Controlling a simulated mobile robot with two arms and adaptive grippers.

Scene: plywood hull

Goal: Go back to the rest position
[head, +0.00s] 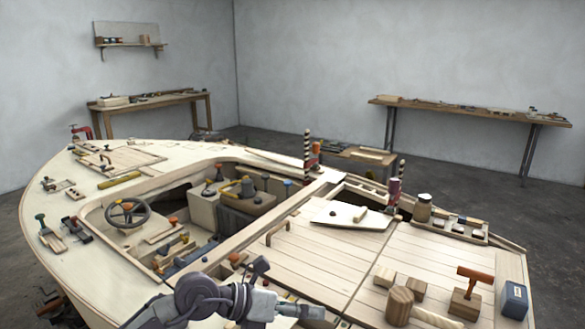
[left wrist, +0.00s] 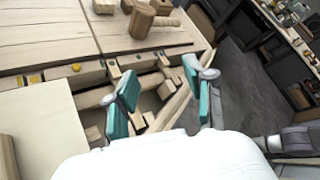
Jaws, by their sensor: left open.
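My left arm comes in along the bottom of the head view, and its gripper (head: 268,302) is over the near edge of the plywood hull (head: 75,258). In the left wrist view the left gripper (left wrist: 160,92) has its two teal-padded fingers spread apart, with nothing between them. Below the fingers are an open slot and wooden framing at the deck's edge. My right gripper is in neither view.
A steering wheel (head: 127,212) stands in the cockpit. Workbenches (head: 470,113) line the walls.

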